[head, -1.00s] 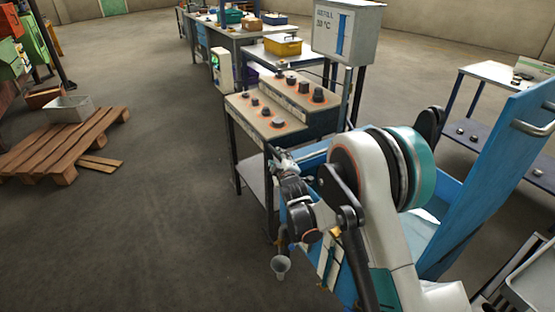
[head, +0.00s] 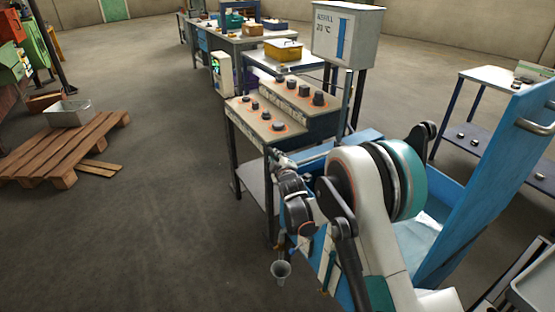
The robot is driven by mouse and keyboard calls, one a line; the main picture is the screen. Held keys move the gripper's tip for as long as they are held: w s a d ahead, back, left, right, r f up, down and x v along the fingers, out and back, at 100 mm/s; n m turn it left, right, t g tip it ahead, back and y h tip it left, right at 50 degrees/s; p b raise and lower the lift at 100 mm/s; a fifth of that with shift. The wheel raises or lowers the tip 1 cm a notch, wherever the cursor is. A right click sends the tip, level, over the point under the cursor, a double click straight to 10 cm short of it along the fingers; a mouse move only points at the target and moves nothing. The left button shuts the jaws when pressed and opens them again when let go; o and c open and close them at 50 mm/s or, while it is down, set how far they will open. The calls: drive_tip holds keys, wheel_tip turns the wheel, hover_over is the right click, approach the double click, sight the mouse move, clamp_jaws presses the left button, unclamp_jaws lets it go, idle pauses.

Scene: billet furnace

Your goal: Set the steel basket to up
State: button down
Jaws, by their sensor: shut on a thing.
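The blue tank (head: 455,185) stands at the right, partly covered by my arm. Its tall blue panel stands raised at the right, and a pale surface (head: 415,238) shows inside. I cannot make out the steel basket clearly; my arm hides much of the tank. My gripper (head: 280,158) is at the tank's left end, close to the control table. It is shut on a small part that is too small and too covered to identify.
A control table (head: 262,124) with several dark knobs stands just behind my gripper. A grey cabinet (head: 343,35) rises behind it. A small grey cup (head: 281,269) hangs at the tank's near side. A wooden pallet (head: 85,140) lies left, with open floor between.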

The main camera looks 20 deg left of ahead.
drive_tip(key=shift+r, duration=0.1)
wheel_tip(320, 180, up, 23)
drive_tip(key=p, duration=1)
drive_tip(key=shift+r, duration=0.15)
drive_tip(key=shift+a, duration=0.1)
drive_tip(key=c, duration=1.5)
unclamp_jaws()
drive_tip(key=v, duration=1.2)
drive_tip(key=shift+w, duration=0.1)
